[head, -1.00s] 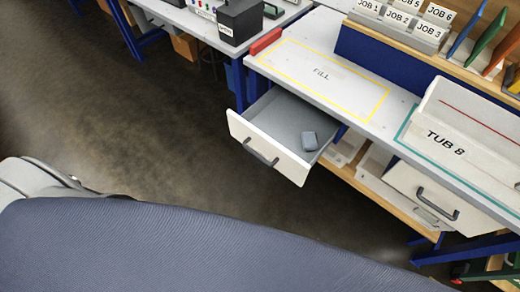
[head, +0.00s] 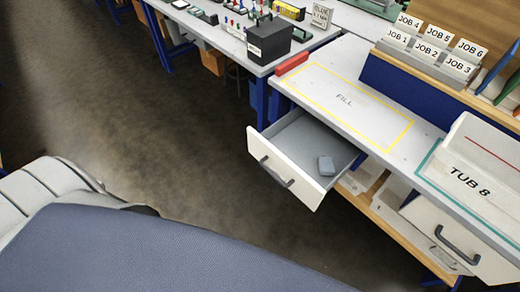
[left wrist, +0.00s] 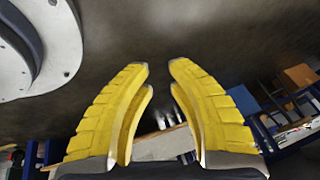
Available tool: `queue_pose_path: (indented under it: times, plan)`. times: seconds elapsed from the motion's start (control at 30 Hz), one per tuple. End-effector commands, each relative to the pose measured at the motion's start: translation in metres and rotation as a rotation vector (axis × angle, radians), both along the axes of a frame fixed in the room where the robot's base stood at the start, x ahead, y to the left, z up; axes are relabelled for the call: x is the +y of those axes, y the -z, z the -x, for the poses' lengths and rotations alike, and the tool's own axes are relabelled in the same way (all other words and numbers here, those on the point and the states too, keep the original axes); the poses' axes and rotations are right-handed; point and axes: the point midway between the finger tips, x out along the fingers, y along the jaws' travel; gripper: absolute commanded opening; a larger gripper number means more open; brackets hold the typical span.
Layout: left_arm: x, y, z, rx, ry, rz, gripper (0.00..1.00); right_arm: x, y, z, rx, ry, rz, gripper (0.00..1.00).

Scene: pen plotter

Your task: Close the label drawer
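A white-fronted drawer (head: 283,172) with a grey handle (head: 276,171) stands pulled out under the bench in the head view. A small grey-blue block (head: 326,166) lies inside it. A second white drawer front (head: 459,243) with a dark handle shows further right, below the tub; I cannot read a label on either drawer. My left gripper (left wrist: 158,72) shows in the left wrist view with its yellow fingers apart and nothing between them. It is not in the head view, so its distance from the drawers is unclear. My right gripper is not in view.
The bench top (head: 392,165) carries a yellow-outlined FILL area, a red block (head: 292,65), the TUB 8 bin (head: 480,165) and JOB card holders (head: 428,48). Another bench holds a black box (head: 269,42). Open floor (head: 170,130) lies left of the open drawer.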

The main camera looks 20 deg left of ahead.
Motion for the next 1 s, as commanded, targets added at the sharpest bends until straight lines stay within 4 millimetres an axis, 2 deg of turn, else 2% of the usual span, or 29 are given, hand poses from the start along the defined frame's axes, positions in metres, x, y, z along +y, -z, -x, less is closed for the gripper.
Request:
queue_pose_path:
  times: [0.03,0.1,0.17,0.2,0.27,0.3,0.4,0.5,0.6,0.67,0.87,1.0]
  plan:
    - [0.016,-0.024,-0.041,-0.100,0.065,-0.032,0.10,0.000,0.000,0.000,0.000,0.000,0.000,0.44]
    - [0.028,-0.063,-0.094,-0.241,0.176,-0.085,0.02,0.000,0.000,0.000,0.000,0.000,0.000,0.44]
    - [0.034,-0.102,-0.137,-0.367,0.280,-0.139,0.00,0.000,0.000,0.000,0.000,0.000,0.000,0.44]
    - [0.035,-0.130,-0.163,-0.451,0.352,-0.180,0.00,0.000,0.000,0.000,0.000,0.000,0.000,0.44]
    - [0.035,-0.174,-0.197,-0.576,0.462,-0.250,0.00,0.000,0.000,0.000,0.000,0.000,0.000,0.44]
    - [0.031,-0.204,-0.217,-0.659,0.534,-0.300,0.00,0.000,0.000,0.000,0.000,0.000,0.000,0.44]
    - [0.015,-0.276,-0.253,-0.855,0.706,-0.431,0.00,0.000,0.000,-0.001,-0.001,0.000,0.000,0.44]
    - [-0.006,-0.331,-0.269,-1.014,0.841,-0.552,0.00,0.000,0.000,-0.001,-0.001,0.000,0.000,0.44]
    - [-0.024,-0.360,-0.272,-1.112,0.924,-0.637,0.00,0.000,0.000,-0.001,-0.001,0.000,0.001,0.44]
    - [-0.030,-0.367,-0.272,-1.144,0.956,-0.673,0.00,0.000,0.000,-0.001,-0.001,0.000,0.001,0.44]
    - [-0.034,-0.371,-0.272,-1.170,0.994,-0.732,0.00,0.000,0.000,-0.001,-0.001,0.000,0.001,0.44]
    - [-0.038,-0.371,-0.283,-1.169,0.995,-0.739,0.00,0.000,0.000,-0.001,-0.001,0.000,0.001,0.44]
